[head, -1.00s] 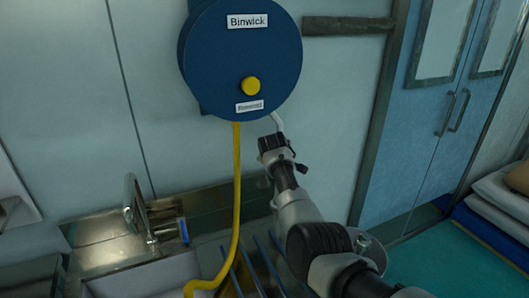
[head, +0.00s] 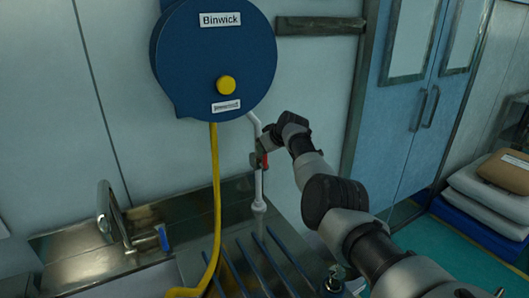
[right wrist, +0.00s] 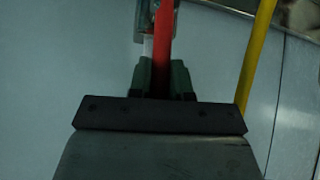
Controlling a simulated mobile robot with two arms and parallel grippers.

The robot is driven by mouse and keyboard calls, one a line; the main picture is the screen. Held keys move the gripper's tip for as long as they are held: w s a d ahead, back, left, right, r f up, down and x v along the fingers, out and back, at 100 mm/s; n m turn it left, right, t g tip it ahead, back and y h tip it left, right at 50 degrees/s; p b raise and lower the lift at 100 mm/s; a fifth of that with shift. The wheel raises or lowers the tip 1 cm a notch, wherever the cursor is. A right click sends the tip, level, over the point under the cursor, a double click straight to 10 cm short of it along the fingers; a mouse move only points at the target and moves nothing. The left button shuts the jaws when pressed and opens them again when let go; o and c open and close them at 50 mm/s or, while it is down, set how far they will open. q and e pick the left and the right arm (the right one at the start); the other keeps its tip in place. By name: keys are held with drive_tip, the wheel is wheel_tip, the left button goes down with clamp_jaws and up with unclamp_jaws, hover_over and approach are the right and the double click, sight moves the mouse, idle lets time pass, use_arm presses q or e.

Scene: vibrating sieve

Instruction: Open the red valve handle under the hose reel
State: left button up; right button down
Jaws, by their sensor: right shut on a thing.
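The blue hose reel (head: 215,55) hangs on the wall, with a yellow knob (head: 226,85) on its face. A white pipe (head: 259,185) runs down from the reel's lower right to the sink unit. The red valve handle (head: 265,160) shows as a small red patch on this pipe. My right gripper (head: 264,150) is at the handle, its arm coming from the lower right. In the right wrist view the red handle (right wrist: 164,40) stands between the two fingers (right wrist: 163,80), which are shut on it. My left gripper is not in view.
A yellow hose (head: 215,190) hangs from the reel, left of the pipe. A metal sink (head: 170,215) with a faucet (head: 108,212) and blue rods (head: 245,265) lies below. Blue doors (head: 408,100) and stacked sacks (head: 490,185) are at the right.

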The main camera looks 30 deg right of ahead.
drive_tip(key=shift+f, duration=0.15)
idle(0.3)
drive_tip(key=c, duration=1.1)
unclamp_jaws()
drive_tip(key=shift+d, duration=0.1)
drive_tip(key=shift+o, duration=0.2)
drive_tip(key=b+v, duration=0.2)
drive_tip(key=v, duration=0.8)
drive_tip(key=shift+s+d+r, duration=0.15)
drive_tip(key=shift+s+r, duration=0.05)
